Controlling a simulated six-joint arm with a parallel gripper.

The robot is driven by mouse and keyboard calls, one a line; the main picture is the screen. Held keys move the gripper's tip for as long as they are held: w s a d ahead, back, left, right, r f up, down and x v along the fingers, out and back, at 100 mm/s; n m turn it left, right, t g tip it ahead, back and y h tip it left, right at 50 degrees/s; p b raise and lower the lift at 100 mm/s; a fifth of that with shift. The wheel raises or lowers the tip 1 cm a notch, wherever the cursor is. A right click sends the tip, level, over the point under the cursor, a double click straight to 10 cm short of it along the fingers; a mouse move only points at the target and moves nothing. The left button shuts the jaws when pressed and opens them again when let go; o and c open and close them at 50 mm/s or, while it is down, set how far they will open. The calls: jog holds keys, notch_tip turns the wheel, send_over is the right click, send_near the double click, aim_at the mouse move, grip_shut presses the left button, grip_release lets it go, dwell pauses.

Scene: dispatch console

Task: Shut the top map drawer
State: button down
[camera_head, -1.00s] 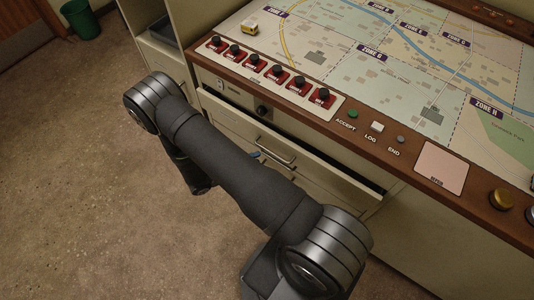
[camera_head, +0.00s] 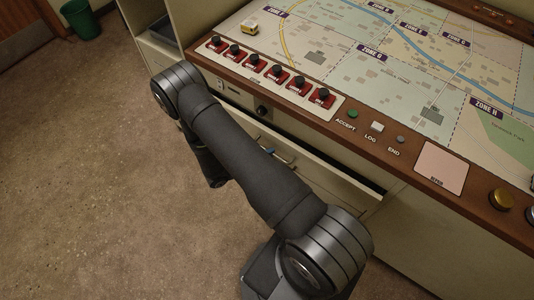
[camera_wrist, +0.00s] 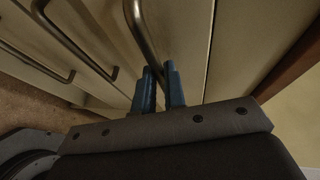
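The top map drawer (camera_head: 323,173) stands pulled out below the console edge, with a dark gap behind its front. Its metal handle (camera_head: 277,149) is on the front panel.
The wooden console edge (camera_head: 365,148) overhangs the drawer, with red switches and buttons above it. More drawer handles (camera_wrist: 60,35) show at left in the wrist view. A cabinet (camera_head: 160,58) stands behind at the left. The floor (camera_head: 90,180) at left is open.

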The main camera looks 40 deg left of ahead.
aim_at(275, 145)
jog(key=shift+w, duration=2.2)
jog(key=c, duration=1.5)
grip_release()
jog(key=v, duration=1.7)
jog(key=shift+s+a+r, duration=0.1)
jog(key=shift+s, duration=0.05)
jog(key=x, duration=1.7)
